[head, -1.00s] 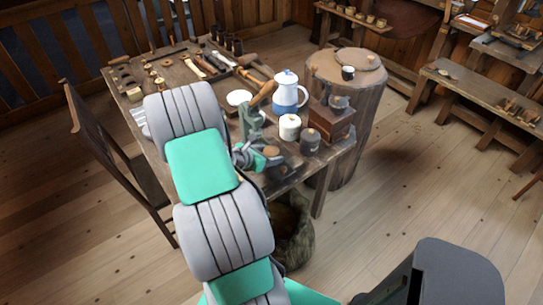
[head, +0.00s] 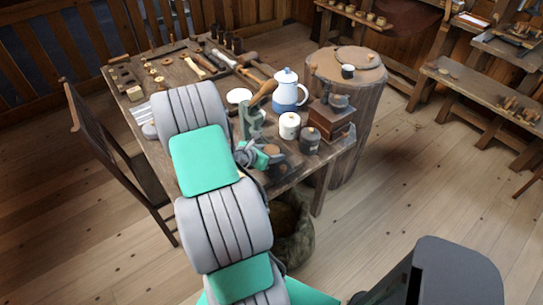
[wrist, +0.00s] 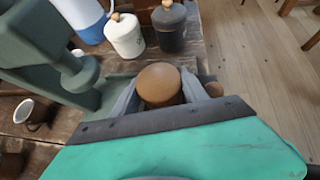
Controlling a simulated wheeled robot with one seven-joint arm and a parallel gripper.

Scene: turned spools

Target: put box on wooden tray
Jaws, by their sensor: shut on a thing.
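A round brown wooden piece with a smooth domed top (wrist: 160,84) sits between the fingers of my gripper (wrist: 165,92) in the wrist view. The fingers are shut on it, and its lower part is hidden. I cannot tell for sure that it is the box. In the head view my gripper (head: 262,158) is low over the near right part of the table, right by the green vise (head: 250,120). A dark wooden grinder box with a drawer (head: 333,120) stands at the table's right corner. I cannot clearly make out a wooden tray.
A white canister (head: 289,125) and a dark canister (head: 309,140) stand close beyond my gripper. A blue-and-white pot (head: 288,92) is behind them. Tools and small turned pieces cover the far table. A stump (head: 345,95) bears a round board (head: 357,58). A chair (head: 115,150) stands left.

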